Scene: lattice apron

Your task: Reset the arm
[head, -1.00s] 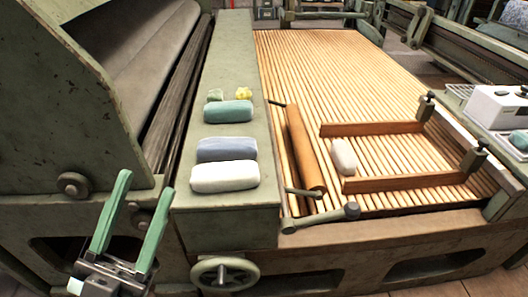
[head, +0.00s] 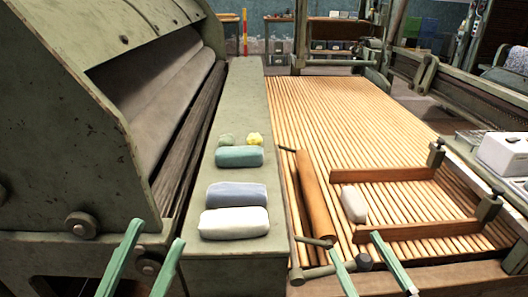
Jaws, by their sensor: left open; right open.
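My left gripper (head: 158,232) is at the bottom left, its two green fingers apart and pointing up, in front of the green machine's lower side. My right gripper (head: 354,242) is at the bottom, right of the middle, its green fingers apart in front of the front edge of the slatted apron. Both are open with nothing between the fingers. The arms behind them are out of view.
A green ledge (head: 242,100) carries white (head: 234,223), blue-grey (head: 236,195) and teal (head: 239,156) rolls and two small lumps. On the slatted apron (head: 330,110) are a wooden roller (head: 314,195), a wooden frame (head: 385,174) and a white roll (head: 353,204). A white box (head: 503,153) stands at right.

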